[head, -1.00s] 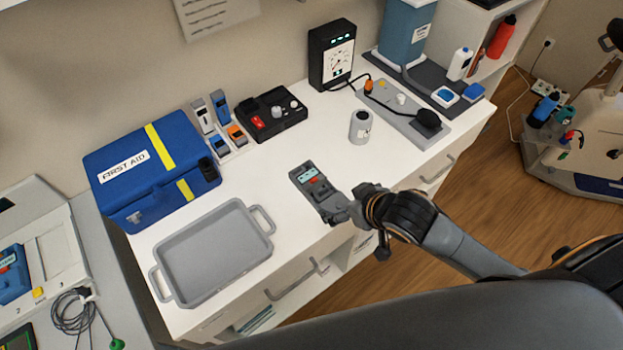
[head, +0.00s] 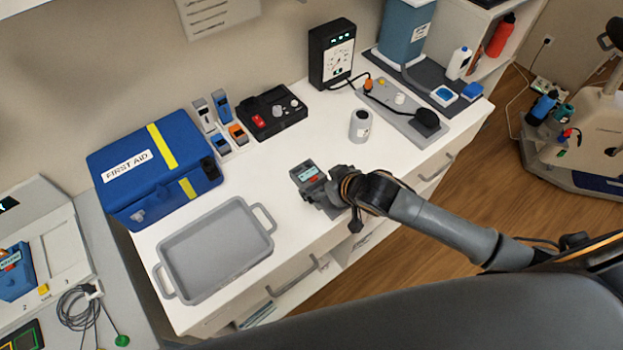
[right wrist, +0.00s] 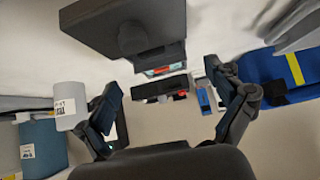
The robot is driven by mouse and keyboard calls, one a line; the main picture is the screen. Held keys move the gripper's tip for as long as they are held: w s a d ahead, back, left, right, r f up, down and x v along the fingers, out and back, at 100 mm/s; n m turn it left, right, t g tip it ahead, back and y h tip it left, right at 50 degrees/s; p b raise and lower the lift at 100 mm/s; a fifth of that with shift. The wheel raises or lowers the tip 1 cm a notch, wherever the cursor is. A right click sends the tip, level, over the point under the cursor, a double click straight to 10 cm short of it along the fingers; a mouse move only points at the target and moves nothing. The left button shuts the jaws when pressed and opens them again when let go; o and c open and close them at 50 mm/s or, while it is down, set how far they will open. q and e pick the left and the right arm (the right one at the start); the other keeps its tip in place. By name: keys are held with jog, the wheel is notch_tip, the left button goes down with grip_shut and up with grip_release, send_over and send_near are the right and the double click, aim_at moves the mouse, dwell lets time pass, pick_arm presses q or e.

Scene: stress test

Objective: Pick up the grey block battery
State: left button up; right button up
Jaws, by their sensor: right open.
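The grey block battery (head: 306,172) lies on the white counter near its front edge, with a teal and red label on its far end. My right gripper (head: 330,192) is over its near part and hides some of it. In the right wrist view the battery (right wrist: 90,28) is a dark grey block with a round knob, at the top of the picture. My open right gripper's fingers (right wrist: 165,82) are spread apart on either side below it, holding nothing. Whether a finger touches the battery I cannot tell. My left gripper is not in view.
A grey tray (head: 215,250) and a blue first aid case (head: 150,185) stand to the left. A grey canister (head: 360,126) stands to the right, near a grey power strip (head: 405,108). A charger with small packs (head: 238,133) is behind. Counter around the battery is clear.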

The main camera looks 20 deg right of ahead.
aim_at(315, 180)
jog(key=p+x, duration=0.1)
jog(key=x, duration=0.3)
jog(key=shift+w+a+f, duration=0.1)
jog(key=shift+w+a, duration=0.05)
jog(key=shift+w, duration=0.05)
jog(key=c, duration=1.3)
jog(key=shift+c, duration=0.8)
